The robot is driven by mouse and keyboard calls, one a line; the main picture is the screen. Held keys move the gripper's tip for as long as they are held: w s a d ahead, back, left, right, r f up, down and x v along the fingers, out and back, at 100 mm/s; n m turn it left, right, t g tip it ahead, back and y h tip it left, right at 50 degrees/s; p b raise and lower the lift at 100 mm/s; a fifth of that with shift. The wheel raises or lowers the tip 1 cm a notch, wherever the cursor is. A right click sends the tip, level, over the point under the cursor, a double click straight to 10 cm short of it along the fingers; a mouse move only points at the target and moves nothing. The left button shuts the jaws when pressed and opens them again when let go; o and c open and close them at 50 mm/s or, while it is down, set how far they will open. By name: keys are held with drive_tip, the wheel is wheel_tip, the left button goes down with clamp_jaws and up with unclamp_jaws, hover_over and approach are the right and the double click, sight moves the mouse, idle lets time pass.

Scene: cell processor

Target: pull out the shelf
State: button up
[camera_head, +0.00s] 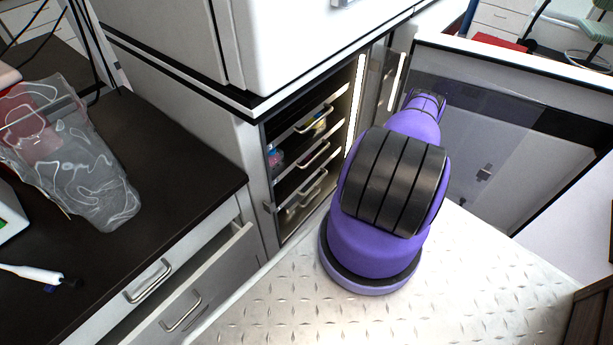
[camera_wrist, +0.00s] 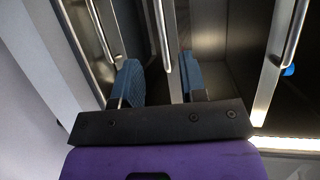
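The cabinet with pull-out shelves (camera_head: 262,190) stands in the middle of the head view, and its glass door (camera_head: 490,130) is swung open to the right. Several shelves with silver bar handles (camera_head: 313,156) are stacked inside. My gripper (camera_wrist: 161,82) shows in the wrist view with its two blue fingers apart and nothing held. A shelf handle (camera_wrist: 160,30) runs between the fingers in the picture; I cannot tell if they touch it. Another handle (camera_wrist: 99,30) is partly behind the left finger, and a third handle (camera_wrist: 291,40) is at the right. The head view does not show the gripper.
A black counter (camera_head: 150,160) with a clear plastic bag (camera_head: 75,150) is on the left. Below it a drawer (camera_head: 205,290) stands partly open, close to the cabinet. My purple arm is between the shelves and the open door. A blue item (camera_wrist: 288,71) shows beside the right handle.

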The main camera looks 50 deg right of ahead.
sight(317, 182)
drive_tip(key=x, duration=1.1)
drive_tip(key=shift+w, duration=0.1)
clamp_jaws()
